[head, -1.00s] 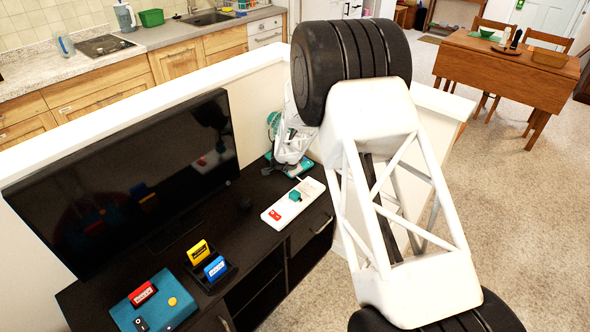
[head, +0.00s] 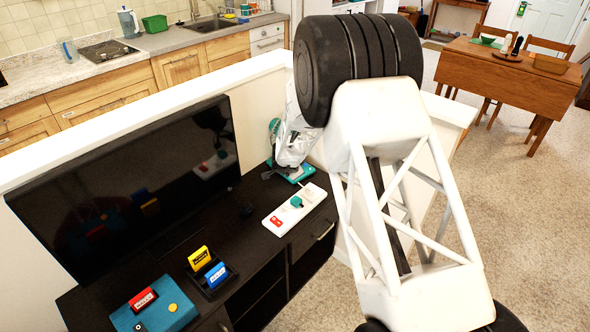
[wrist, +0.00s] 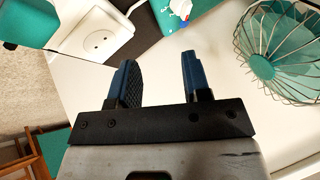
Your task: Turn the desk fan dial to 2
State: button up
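The desk fan (head: 274,127) stands at the back right of the dark cabinet, partly hidden behind my gripper. Its teal base (head: 298,176) shows below the gripper. In the wrist view the teal fan with its wire cage (wrist: 282,42) is at the right, beside my fingers and apart from them.
A white power strip (head: 279,219) with a teal plug lies in front of the fan; its socket (wrist: 99,40) shows in the wrist view. A black TV (head: 125,190), card holder (head: 213,284) and teal box (head: 160,315) stand left. A white half-wall (head: 255,75) runs behind.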

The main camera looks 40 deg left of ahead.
jog(key=shift+o, duration=1.1)
jog(key=w+a+r+n+g+y, duration=0.1)
jog(key=w+a+n+y, duration=0.2)
jog(key=a+n, duration=0.2)
jog(key=shift+a+r+n, duration=0.2)
jog(key=shift+a+n, duration=0.15)
jog(key=shift+n, duration=0.15)
jog(key=shift+w+d+f+n+g+h, duration=0.2)
jog(key=shift+w+f+n+g+h, duration=0.35)
jog(key=shift+n, duration=1.15)
jog(key=shift+w+d+f+n+g+h, duration=0.2)
jog(key=shift+w+n+g, duration=0.6)
jog(key=shift+n, duration=0.9)
jog(key=shift+w+d+f+n+g+h, duration=0.4)
jog(key=shift+w+n, duration=0.45)
jog(key=shift+n, duration=0.85)
jog(key=shift+a+f, duration=0.1)
jog(key=shift+a, duration=0.1)
jog(key=shift+x, duration=3.7)
jog(key=c, duration=0.9)
jog(key=shift+c, duration=0.2)
